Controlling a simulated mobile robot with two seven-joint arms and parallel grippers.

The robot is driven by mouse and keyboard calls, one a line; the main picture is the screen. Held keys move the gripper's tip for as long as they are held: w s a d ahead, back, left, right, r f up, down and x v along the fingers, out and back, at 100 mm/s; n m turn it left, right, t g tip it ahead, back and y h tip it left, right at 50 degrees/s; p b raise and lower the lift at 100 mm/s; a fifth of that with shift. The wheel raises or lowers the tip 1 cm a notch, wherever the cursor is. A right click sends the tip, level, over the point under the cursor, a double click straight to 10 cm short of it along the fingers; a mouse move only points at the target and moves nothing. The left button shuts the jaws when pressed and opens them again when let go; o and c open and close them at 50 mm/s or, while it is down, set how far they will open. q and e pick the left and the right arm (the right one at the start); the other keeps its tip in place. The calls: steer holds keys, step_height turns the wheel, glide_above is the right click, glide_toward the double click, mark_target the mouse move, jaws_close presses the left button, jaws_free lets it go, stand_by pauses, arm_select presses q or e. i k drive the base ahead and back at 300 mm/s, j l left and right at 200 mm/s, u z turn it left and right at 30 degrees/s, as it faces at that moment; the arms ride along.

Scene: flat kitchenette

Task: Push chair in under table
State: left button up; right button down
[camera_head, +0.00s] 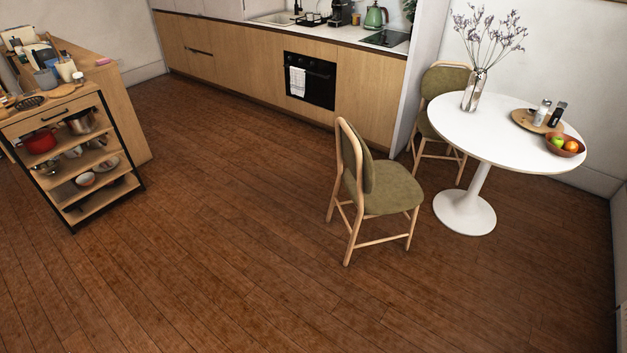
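A wooden chair with an olive-green seat and back (385,188) stands upright on the floor, left of the table. Its seat faces right toward the table, and its front edge is near the tabletop's left side. The round white table (483,142) stands on a single white pedestal with a round base (464,212). A second olive-green chair (441,85) stands behind the table, near the wall, partly hidden by the tabletop. Neither of my grippers is visible.
On the table are a vase with flowers (474,90), a wooden tray with shakers (524,122) and a fruit bowl (565,148). A shelf cart (75,150) stands at left. Kitchen cabinets (240,60) line the back. The wooden floor in front is clear.

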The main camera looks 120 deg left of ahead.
mark_target(381, 187)
steer(key=u, duration=3.5)
steer(key=i+l, duration=0.3)
steer(key=i+l+u, duration=0.1)
steer(key=i+l, duration=0.2)
steer(key=l, duration=0.2)
steer(key=i+l, duration=0.3)
steer(key=i+l+u, duration=0.1)
steer(key=i+l, duration=0.2)
steer(key=l, duration=0.2)
steer(key=i+l+u, duration=0.1)
steer(key=i+l, duration=0.2)
steer(key=l, duration=0.15)
steer(key=i+l, duration=0.25)
steer(key=l, duration=0.2)
steer(key=i+l+u, duration=0.1)
steer(key=i+l, duration=0.15)
steer(key=l, duration=0.2)
steer(key=i+l, duration=0.25)
steer(key=l, duration=0.2)
